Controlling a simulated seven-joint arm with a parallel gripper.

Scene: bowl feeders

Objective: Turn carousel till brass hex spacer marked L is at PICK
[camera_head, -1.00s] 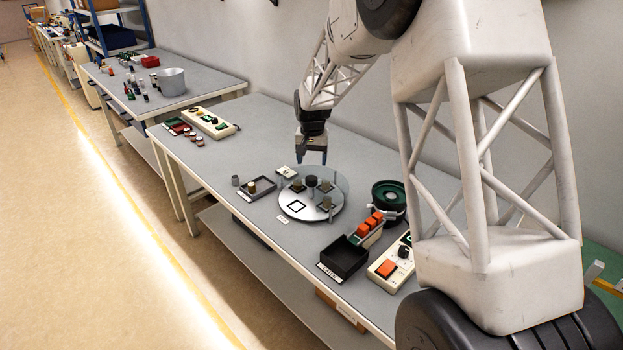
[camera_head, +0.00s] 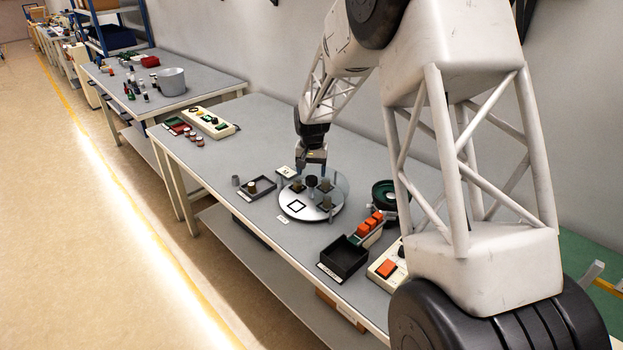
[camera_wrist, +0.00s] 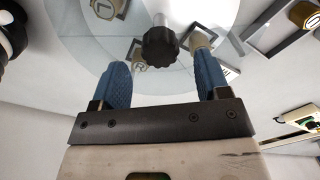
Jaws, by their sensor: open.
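The carousel (camera_head: 312,213) is a pale round disc with a dark central knob (camera_head: 311,181); the knob also shows in the wrist view (camera_wrist: 160,47). Small pieces stand on the disc, one left of the knob (camera_head: 297,186) and one to its right (camera_head: 325,203). In the wrist view a brass piece marked L (camera_wrist: 103,8) is at the top left, cut by the frame edge. A piece that seems marked R (camera_wrist: 138,66) is beside the left finger. My gripper (camera_head: 311,172) is open and empty, above the back of the disc, with the knob beyond its fingers. I cannot read a PICK label.
A dark-rimmed tray (camera_head: 272,189) with a brass piece stands left of the carousel. A green-and-black round feeder (camera_head: 385,192), a block with orange parts (camera_head: 370,228), a black bin (camera_head: 344,258) and a control box with an orange button (camera_head: 385,268) lie to the right.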

